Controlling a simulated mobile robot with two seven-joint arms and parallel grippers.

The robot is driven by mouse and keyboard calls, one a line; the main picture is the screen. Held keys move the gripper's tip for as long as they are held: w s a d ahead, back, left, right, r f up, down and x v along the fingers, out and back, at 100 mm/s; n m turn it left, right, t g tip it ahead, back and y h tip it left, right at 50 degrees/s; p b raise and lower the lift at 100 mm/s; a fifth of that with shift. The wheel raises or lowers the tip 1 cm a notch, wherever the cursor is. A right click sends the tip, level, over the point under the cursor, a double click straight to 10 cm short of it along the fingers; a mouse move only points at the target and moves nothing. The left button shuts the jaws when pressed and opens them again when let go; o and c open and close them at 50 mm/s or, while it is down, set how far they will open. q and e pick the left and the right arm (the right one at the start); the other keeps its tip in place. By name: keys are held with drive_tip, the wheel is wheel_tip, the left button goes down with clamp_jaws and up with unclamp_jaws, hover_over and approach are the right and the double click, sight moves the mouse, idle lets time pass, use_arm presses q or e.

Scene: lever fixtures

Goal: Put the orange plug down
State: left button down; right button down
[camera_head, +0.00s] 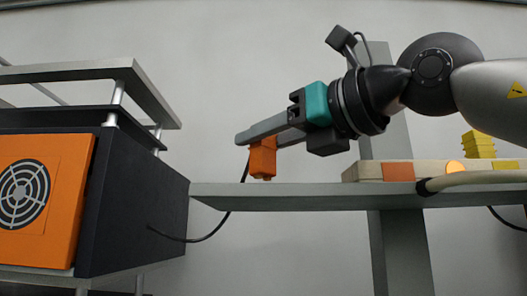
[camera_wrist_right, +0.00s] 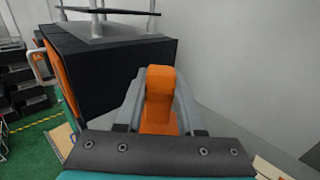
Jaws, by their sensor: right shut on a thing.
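The orange plug (camera_head: 263,160) hangs in my right gripper (camera_head: 247,140) in the head view. A dark cable runs from it, loops below the shelf and goes to the dark box on the left. The plug is above the left part of the grey shelf (camera_head: 270,197), with a small gap under its tip. In the right wrist view the orange plug (camera_wrist_right: 160,95) sits between the two grey fingers of my right gripper (camera_wrist_right: 160,85), which are shut on it. My left gripper is not in view.
A dark box (camera_head: 135,205) with an orange fan panel (camera_head: 62,200) stands left of the shelf. A pale block with orange and yellow patches (camera_head: 365,170) and a yellow stepped piece (camera_head: 478,145) are on the shelf's right part. The shelf's left part looks clear.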

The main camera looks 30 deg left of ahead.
drive_tip(key=shift+f, duration=0.5)
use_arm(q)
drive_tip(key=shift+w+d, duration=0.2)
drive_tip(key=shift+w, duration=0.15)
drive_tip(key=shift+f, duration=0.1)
use_arm(e)
drive_tip(key=shift+f, duration=0.2)
drive_tip(key=c, duration=0.5)
unclamp_jaws()
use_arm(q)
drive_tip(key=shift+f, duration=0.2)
